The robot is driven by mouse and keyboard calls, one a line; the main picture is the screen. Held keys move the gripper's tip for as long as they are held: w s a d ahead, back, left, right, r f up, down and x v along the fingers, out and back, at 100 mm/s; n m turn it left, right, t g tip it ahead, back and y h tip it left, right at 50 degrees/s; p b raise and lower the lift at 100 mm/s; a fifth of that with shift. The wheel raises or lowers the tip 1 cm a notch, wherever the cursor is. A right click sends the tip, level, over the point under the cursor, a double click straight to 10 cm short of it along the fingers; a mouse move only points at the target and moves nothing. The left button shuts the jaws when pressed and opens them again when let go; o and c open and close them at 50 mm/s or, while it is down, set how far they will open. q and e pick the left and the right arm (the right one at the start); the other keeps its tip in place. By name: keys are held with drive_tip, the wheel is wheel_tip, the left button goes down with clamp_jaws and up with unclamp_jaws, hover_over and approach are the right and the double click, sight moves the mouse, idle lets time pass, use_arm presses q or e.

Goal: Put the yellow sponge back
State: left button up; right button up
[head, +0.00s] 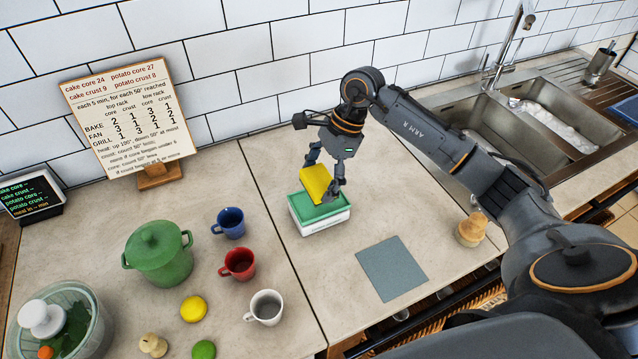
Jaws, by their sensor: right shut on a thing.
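The yellow sponge (315,183) is a small block held in my right gripper (326,183). The gripper is shut on it, with one finger on each side. The sponge sits tilted over a white box with a green top (322,219) on the counter. I cannot tell whether the sponge touches the green top. The gripper hides part of the sponge and of the box's right end. My left gripper is not in view.
A grey-blue mat (391,269) lies right of the box, with a wooden brush (471,230) beyond it. Blue (230,222), red (238,264) and white (266,307) mugs and a green pot (158,254) stand left. The sink (535,125) is at back right.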

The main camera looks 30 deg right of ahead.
sight(319, 188)
drive_tip(key=shift+w+f+p, duration=0.15)
drive_tip(key=shift+f+p, duration=0.15)
drive_tip(key=shift+f, duration=0.05)
wheel_tip(319, 188, down, 2)
drive_tip(key=shift+f+p, duration=0.15)
drive_tip(key=shift+p, duration=0.6)
drive_tip(key=shift+f, duration=0.25)
drive_tip(key=shift+f+b, duration=0.45)
drive_tip(key=shift+b, duration=0.25)
drive_tip(key=o, duration=1)
drive_tip(key=shift+r, duration=0.15)
